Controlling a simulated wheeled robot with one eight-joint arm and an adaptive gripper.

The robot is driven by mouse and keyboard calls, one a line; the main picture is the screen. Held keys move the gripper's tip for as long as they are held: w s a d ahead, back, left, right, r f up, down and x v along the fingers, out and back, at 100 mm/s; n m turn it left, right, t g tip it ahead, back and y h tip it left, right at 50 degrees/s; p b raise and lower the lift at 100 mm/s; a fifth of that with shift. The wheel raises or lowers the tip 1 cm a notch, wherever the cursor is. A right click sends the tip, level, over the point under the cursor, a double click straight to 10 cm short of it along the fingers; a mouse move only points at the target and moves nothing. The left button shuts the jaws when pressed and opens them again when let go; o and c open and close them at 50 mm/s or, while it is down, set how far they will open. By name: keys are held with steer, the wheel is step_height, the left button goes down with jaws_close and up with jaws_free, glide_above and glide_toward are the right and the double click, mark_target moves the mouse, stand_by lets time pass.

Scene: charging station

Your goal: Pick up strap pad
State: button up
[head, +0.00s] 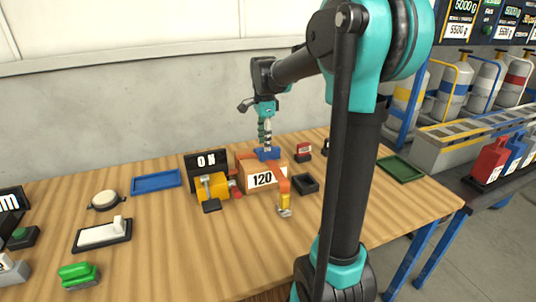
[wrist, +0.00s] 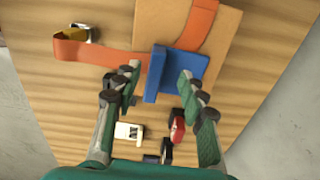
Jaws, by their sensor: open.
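The blue strap pad (head: 270,154) sits on top of a cardboard box (head: 262,180) labelled 120, over the orange strap (head: 281,182). In the wrist view the pad (wrist: 186,63) shows a flat blue part and a raised blue edge, with the strap (wrist: 200,20) running beside it. My gripper (head: 265,143) points down just above the pad. In the wrist view my gripper (wrist: 158,80) is open, with one finger to either side of the pad's raised edge. I cannot tell whether the fingers touch it.
A yellow device (head: 212,187) and an ON sign (head: 207,160) stand left of the box. A small black tray (head: 305,185) and a red-and-white item (head: 303,150) are at its right. A blue tray (head: 156,182) lies farther left, a green tray (head: 400,168) right.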

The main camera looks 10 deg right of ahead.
steer(key=f, duration=0.4)
steer(key=shift+s+f, duration=0.1)
steer(key=shift+s, duration=0.15)
steer(key=shift+c, duration=0.2)
jaws_close()
